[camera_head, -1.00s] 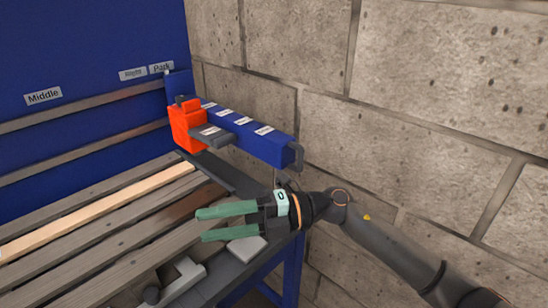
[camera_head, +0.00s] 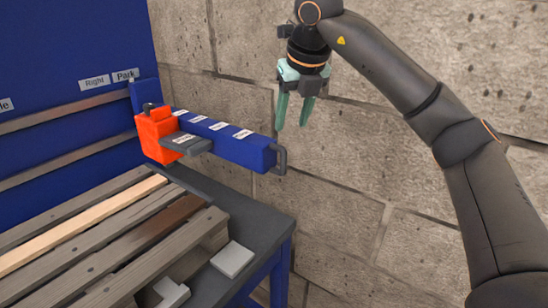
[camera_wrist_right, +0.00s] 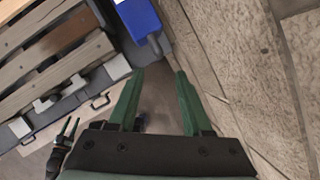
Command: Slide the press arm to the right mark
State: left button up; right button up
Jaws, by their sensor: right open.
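The press arm (camera_head: 233,145) is a blue beam with small white labels. It juts out from the blue back panel beside the "Park" label (camera_head: 125,76), and the "Right" label (camera_head: 94,83) is just left of that. An orange block (camera_head: 155,134) with a grey plate sits near its panel end. A grey handle (camera_head: 281,159) is on its free end. My right gripper (camera_head: 292,115) is open and empty, pointing down, above the handle and apart from it. In the right wrist view the blue beam end (camera_wrist_right: 139,18) lies ahead of the open fingers (camera_wrist_right: 160,76). My left gripper (camera_wrist_right: 70,128) shows small there.
A wooden slatted pallet (camera_head: 95,235) lies below and left of the beam. A dark table edge (camera_head: 255,228) with a light grey block (camera_head: 233,260) runs along its right side. A stone block wall (camera_head: 400,215) stands close on the right.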

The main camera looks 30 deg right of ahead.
aim_at(285, 150)
jog(key=x, duration=1.2)
jog(key=shift+c, duration=0.2)
grip_shut()
jog(key=shift+d, duration=0.1)
dwell(0.9)
